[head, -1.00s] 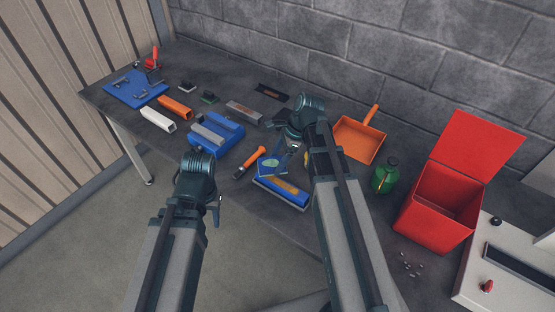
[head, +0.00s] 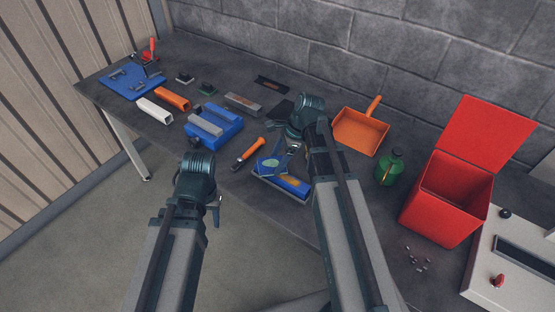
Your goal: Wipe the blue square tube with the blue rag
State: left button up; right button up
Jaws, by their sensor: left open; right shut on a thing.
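The blue square tube (head: 293,186) lies near the front edge of the bench, in front of my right gripper. A brownish patch shows on its top face. My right gripper (head: 284,152) is shut on the blue rag (head: 269,166), partly hidden behind its own wrist. The rag hangs over the left part of the tube and hides it; I cannot tell for sure whether it touches. My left gripper (head: 215,205) is open and empty, in front of the bench edge and well left of the tube.
An orange-handled tool (head: 248,154) lies just left of the rag. An orange dustpan (head: 361,134), a green bottle (head: 389,169) and an open red bin (head: 437,210) stand to the right.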

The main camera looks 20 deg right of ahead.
jog(key=shift+f+b, duration=0.6)
dwell(0.3)
jog(key=o, duration=0.9)
jog(key=shift+r+p, duration=0.4)
jog(key=shift+c, duration=0.3)
jog(key=c, duration=1)
